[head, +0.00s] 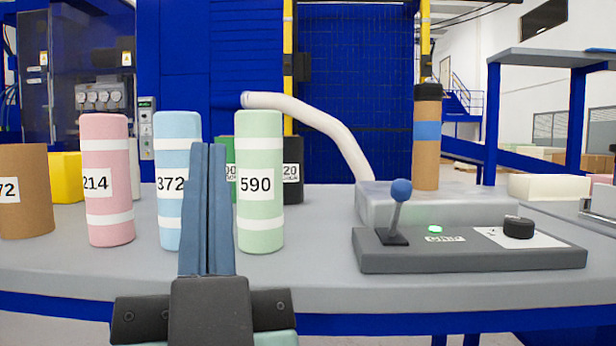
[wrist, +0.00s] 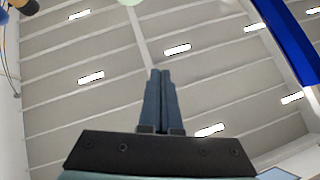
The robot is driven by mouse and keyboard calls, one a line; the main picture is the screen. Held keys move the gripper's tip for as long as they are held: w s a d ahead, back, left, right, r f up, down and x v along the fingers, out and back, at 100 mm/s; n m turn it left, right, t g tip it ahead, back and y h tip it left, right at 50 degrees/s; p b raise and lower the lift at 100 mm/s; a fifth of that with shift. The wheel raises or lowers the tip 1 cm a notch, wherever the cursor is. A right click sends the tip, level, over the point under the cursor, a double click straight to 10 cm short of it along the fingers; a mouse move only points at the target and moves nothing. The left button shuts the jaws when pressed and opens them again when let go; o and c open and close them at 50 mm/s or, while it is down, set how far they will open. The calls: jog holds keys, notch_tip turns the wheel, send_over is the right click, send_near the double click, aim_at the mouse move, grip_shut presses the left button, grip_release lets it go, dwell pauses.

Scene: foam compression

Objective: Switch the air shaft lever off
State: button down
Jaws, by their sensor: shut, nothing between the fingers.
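The lever (head: 400,200) has a blue ball knob on a short metal stem. It stands on the left part of a dark grey control box (head: 470,258) at the right of the table, tilted slightly to the right. A small green light (head: 435,229) glows beside it. My gripper (head: 208,148) is shut and empty, pointing up in front of the foam rolls, well to the left of the lever. In the wrist view my shut fingers (wrist: 159,75) point toward the ceiling, and the lever is not in that view.
Pink (head: 107,170), blue (head: 172,215) and green (head: 259,160) foam rolls stand close behind my gripper. A black knob (head: 518,228) sits on the box's right part. Behind it, a brown cylinder (head: 427,160) stands at a translucent block (head: 440,203), near a white hose (head: 320,122).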

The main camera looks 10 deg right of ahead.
aim_at(396, 211)
jog(key=w+d+f+m+g+h+p, duration=0.25)
jog(key=w+d+m+h+p, duration=0.35)
jog(key=m+p, duration=0.95)
jog(key=s+d+f+m+g+h+p, duration=0.5)
jog(key=s+d+f+m+h+p, duration=0.3)
jog(key=p, duration=0.6)
jog(key=s+d+m, duration=0.1)
jog(key=s+m, duration=0.1)
jog(key=s, duration=0.1)
jog(key=shift+s+f+g, duration=0.15)
jog(key=shift+f+g, duration=0.1)
jog(key=shift+g, duration=0.1)
jog(key=w+a+p+x, duration=0.1)
jog(key=a+p+x, duration=0.1)
jog(key=x, duration=1.1)
jog(key=shift+w+a+r+p, duration=0.2)
jog(key=shift+a+r+p, duration=0.05)
jog(key=shift+p, duration=0.3)
